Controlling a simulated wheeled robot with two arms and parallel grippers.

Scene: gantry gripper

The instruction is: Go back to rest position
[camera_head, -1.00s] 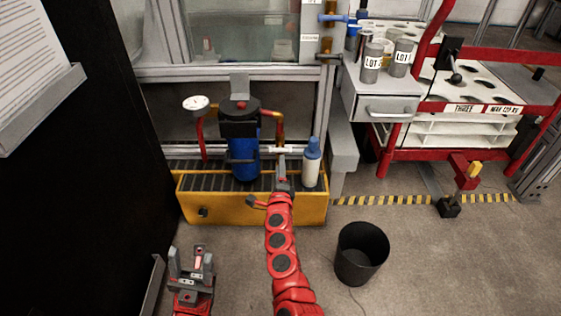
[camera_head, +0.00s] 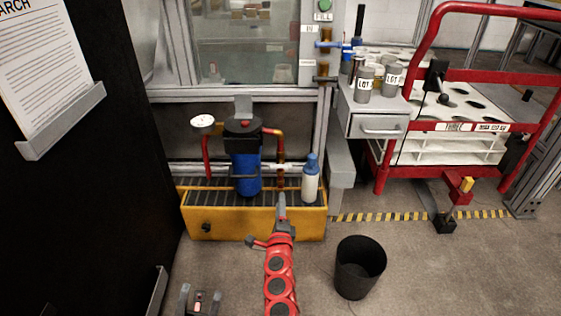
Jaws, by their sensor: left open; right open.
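My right gripper (camera_head: 283,212) is at the end of the red arm in the middle of the head view. It is in front of the yellow grated tray (camera_head: 262,222) and holds nothing that I can see. My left gripper (camera_head: 199,299) shows at the bottom edge, left of the middle, with its two grey fingers apart and nothing between them. The rest of the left arm is out of frame. A blue filter housing (camera_head: 246,168) with a pressure gauge (camera_head: 202,123) stands over the tray. A blue-capped white bottle (camera_head: 311,180) stands on the tray's right end.
A black bin (camera_head: 360,268) stands on the floor right of my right arm. A red cart (camera_head: 451,128) and a grey drawer unit (camera_head: 374,123) with LOT containers (camera_head: 366,85) are at the right. A dark panel (camera_head: 80,180) fills the left side. Floor at lower right is clear.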

